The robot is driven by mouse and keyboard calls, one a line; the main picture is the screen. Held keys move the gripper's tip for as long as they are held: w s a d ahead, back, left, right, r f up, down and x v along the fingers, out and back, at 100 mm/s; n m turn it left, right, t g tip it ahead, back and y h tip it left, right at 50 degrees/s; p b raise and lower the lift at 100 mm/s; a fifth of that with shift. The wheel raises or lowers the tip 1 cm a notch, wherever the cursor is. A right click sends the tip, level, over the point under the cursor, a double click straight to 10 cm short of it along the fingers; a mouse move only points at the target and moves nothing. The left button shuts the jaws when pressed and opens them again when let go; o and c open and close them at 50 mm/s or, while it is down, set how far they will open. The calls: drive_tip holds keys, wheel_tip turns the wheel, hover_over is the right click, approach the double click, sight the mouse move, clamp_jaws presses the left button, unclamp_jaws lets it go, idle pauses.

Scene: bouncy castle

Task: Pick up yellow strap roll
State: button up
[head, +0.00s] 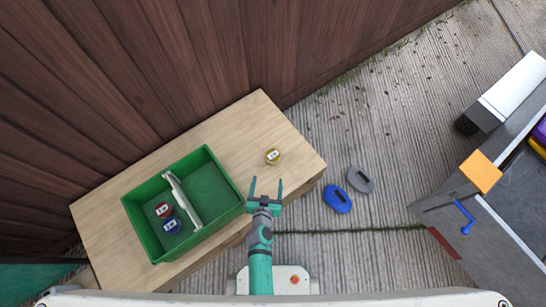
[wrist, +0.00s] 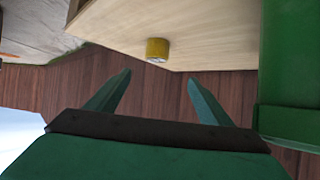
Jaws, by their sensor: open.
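The yellow strap roll (head: 273,156) lies on the wooden table (head: 240,125), to the right of the green crate. It also shows in the wrist view (wrist: 157,49), beyond my fingertips and roughly between them. My gripper (head: 266,180) is open and empty, its two fingers pointing toward the roll with a gap between them and it. The fingers also show in the wrist view (wrist: 158,80), spread wide. Nothing hides the roll in either view.
A green crate (head: 225,170) with a white handle stands on the table, holding a red roll (head: 163,210) and a blue roll (head: 173,227). A wooden wall (head: 150,80) rises behind. Blue (head: 337,199) and grey (head: 359,179) objects lie on the ground at right.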

approach(273, 157)
drive_tip(key=shift+h, duration=0.4)
drive_tip(key=x, duration=0.4)
drive_tip(key=shift+w+a+r, duration=0.15)
drive_tip(key=shift+r, duration=0.1)
drive_tip(key=shift+f+x, duration=0.15)
drive_tip(key=shift+x, duration=1.2)
drive_tip(key=shift+f+x, duration=0.15)
drive_tip(key=shift+x, duration=1.15)
drive_tip(key=shift+a, duration=0.15)
drive_tip(key=c, duration=1.3)
